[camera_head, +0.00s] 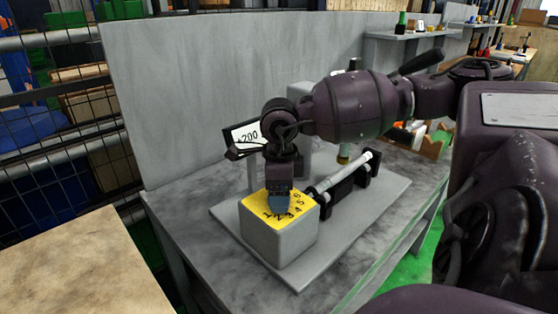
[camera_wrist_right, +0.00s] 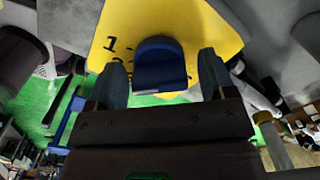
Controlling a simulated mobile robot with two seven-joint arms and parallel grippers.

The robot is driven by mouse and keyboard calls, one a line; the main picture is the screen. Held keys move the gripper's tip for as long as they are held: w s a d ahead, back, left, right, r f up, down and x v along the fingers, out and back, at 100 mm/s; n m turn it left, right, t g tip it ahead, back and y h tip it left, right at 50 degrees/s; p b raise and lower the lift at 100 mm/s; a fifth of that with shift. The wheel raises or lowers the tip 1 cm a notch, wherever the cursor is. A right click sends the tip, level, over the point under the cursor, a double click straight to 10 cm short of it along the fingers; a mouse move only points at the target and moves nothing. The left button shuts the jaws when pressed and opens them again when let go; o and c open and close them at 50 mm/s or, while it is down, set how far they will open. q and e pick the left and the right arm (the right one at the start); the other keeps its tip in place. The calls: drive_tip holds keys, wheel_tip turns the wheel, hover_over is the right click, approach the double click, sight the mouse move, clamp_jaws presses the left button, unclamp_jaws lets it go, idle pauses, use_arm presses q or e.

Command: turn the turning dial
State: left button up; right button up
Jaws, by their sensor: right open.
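The turning dial is a blue knob (camera_wrist_right: 160,62) on a yellow numbered plate (camera_head: 299,200), on the sloped top of a grey box (camera_head: 277,240). My right gripper (camera_head: 278,199) reaches down onto the plate and mostly hides the knob in the head view. In the right wrist view, the right gripper (camera_wrist_right: 161,75) is open, with one finger on each side of the knob. Small gaps show between the fingers and the knob. The digit 1 shows left of the knob; other digits are partly hidden. My left gripper is in neither view.
The box stands on a grey base plate (camera_head: 335,233) on a grey table (camera_head: 180,207). A white cylinder (camera_head: 343,172) in black holders lies right of the box. A sign reading 200 (camera_head: 246,135) stands behind it. A grey panel (camera_head: 200,80) closes the back.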

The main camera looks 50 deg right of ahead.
drive_tip(key=c, duration=0.9)
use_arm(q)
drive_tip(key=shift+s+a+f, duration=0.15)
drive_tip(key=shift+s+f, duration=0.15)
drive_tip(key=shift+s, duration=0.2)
use_arm(e)
drive_tip(key=shift+n, duration=0.9)
drive_tip(key=n, duration=0.2)
drive_tip(key=shift+n, duration=0.3)
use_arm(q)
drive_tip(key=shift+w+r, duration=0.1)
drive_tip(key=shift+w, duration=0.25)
use_arm(e)
drive_tip(key=shift+n, duration=0.6)
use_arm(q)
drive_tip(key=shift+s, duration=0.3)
